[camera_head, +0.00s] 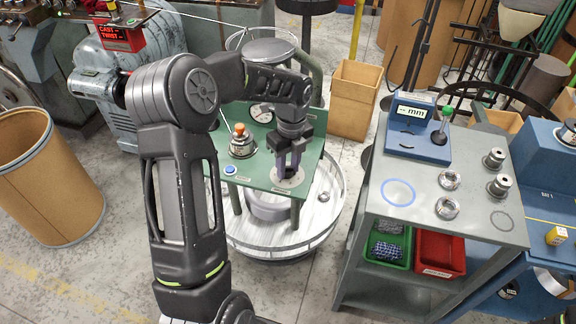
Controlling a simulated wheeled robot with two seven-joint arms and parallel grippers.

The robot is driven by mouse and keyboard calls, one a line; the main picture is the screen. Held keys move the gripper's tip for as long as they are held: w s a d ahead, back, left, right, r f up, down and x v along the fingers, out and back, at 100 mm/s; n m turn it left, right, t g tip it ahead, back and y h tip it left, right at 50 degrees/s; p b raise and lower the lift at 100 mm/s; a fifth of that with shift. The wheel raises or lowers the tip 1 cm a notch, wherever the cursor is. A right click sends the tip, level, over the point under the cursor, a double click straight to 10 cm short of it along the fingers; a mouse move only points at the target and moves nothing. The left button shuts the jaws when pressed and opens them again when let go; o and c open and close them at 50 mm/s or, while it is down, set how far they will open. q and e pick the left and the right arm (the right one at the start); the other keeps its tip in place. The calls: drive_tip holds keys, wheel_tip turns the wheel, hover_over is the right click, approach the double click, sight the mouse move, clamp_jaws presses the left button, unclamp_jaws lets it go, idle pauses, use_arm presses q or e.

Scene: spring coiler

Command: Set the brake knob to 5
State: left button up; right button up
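A green control panel (262,192) stands in the middle of the head view. Near its front right corner lies a pale round dial plate (291,184), where my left gripper (288,172) points straight down. The two fingers hide the middle of this plate, and I cannot make out the knob, its pointer or the dial numbers. I cannot tell whether the fingers touch or grip anything there. My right gripper is not in view.
The panel also bears an orange-topped lever (239,130), a round gauge (262,113) and a blue button (230,169). A round metal tray (322,220) lies below. A grey bench (425,190) with a blue display unit (412,138) stands right.

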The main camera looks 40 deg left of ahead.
use_arm(q)
drive_tip(key=o, duration=0.4)
drive_tip(key=shift+o, duration=0.2)
drive_tip(key=r, duration=0.5)
drive_tip(key=r+b, duration=0.1)
drive_tip(key=r, duration=0.1)
drive_tip(key=shift+w+d+r, duration=0.1)
drive_tip(key=shift+w+r, duration=0.15)
drive_tip(key=shift+r, duration=0.15)
